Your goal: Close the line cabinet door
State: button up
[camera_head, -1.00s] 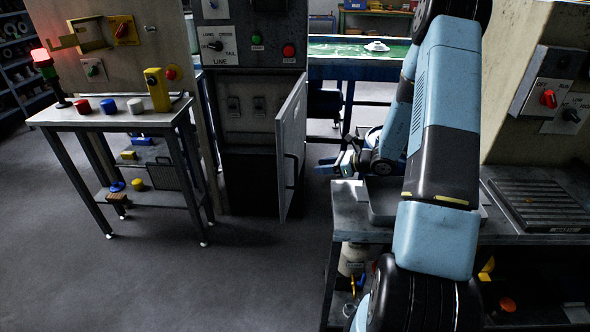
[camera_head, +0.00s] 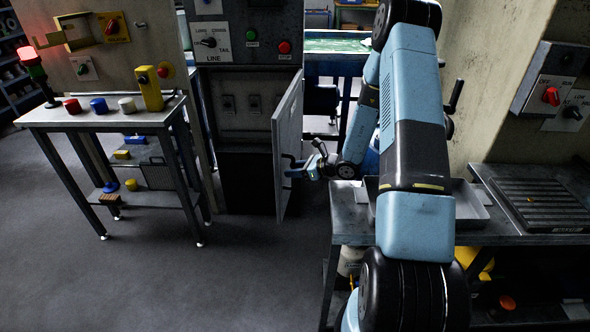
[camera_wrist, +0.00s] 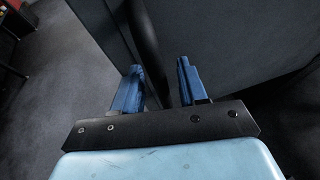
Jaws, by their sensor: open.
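The line cabinet (camera_head: 231,132) stands at the back centre under the LINE switch panel. Its grey door (camera_head: 287,140) stands open, swung out toward me from the cabinet's right side. My gripper (camera_head: 292,167) is at the outer right side of the door, at the height of the handle. In the wrist view, the two blue fingers (camera_wrist: 160,72) are open. The dark bar handle (camera_wrist: 147,45) runs down between them, with the grey door face (camera_wrist: 225,45) behind. Whether a finger touches the bar is unclear.
A small table (camera_head: 95,117) with coloured buttons stands left of the cabinet. A workbench (camera_head: 350,222) with a grey tray (camera_head: 470,205) is at the right, below my arm. The floor (camera_head: 240,270) in front of the cabinet is clear.

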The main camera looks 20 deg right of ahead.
jog(key=shift+a, duration=0.2)
jog(key=shift+a, duration=0.1)
grip_shut()
jog(key=shift+s, duration=0.1)
